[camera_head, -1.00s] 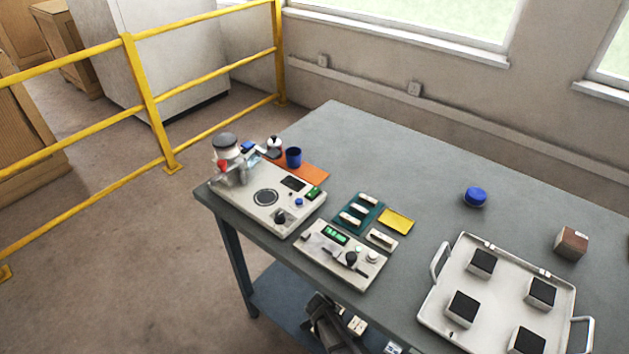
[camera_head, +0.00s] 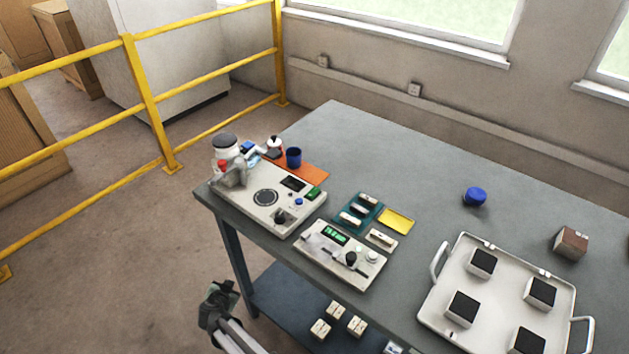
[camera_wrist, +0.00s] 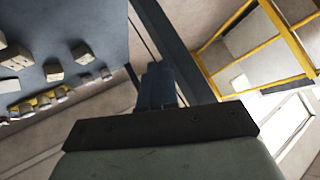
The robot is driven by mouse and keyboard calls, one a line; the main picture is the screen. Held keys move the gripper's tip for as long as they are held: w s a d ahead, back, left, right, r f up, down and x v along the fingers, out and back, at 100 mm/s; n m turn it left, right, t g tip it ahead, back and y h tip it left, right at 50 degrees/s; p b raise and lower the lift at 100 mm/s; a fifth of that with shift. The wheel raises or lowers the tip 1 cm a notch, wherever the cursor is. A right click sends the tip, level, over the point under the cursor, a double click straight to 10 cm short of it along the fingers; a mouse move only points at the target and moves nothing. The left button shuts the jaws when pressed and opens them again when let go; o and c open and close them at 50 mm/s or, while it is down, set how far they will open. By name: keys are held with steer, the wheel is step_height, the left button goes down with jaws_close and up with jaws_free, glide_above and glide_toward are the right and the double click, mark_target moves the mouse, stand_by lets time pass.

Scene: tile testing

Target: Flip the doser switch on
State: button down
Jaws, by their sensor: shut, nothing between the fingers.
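A pale machine (camera_head: 262,197) with a lidded jar (camera_head: 225,147) at its far left end sits at the bench's left corner. Its top has a round dark plate, a small dark screen, a blue button and a dark knob. Beside it, nearer the front edge, is a flat pale control box (camera_head: 342,254) with a green lit display, a dark knob or lever and pale buttons. I cannot tell which part is the doser switch. My gripper (camera_head: 218,300) is below bench height, left of the bench's front. Its fingers are together and empty in the wrist view (camera_wrist: 157,85).
The grey bench (camera_head: 400,145) carries a white tray (camera_head: 447,317) with dark-topped blocks at right, a blue round object (camera_head: 475,196) and a brown block (camera_head: 571,243). A lower shelf (camera_head: 285,300) holds small pale blocks. A yellow railing (camera_head: 150,100) stands behind left.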

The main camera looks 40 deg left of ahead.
steer(key=s+a+r+n+y, duration=0.2)
steer(key=s+a+r+y, duration=0.2)
steer(key=s+a+r, duration=1)
steer(key=w+a+r+n+t, duration=0.1)
steer(key=w+r, duration=0.3)
steer(key=r, duration=0.7)
steer(key=w+r+t, duration=0.1)
steer(key=w+r, duration=0.3)
steer(key=r, duration=0.6)
steer(key=w+a+r+n+t, duration=0.15)
steer(key=w+r, duration=0.25)
steer(key=r, duration=0.7)
steer(key=w+d+r+h, duration=0.6)
steer(key=w+d, duration=0.4)
steer(key=w, duration=0.4)
steer(key=w+d+n+g+h, duration=0.2)
steer(key=w+d+n+g, duration=0.2)
steer(key=d, duration=0.7)
steer(key=w+d+n+g+h, duration=0.2)
steer(key=w+d+n+g, duration=0.3)
steer(key=d, duration=0.6)
steer(key=shift+w+d+n+h, duration=0.3)
steer(key=shift+w+n, duration=0.65)
steer(key=shift+w, duration=0.3)
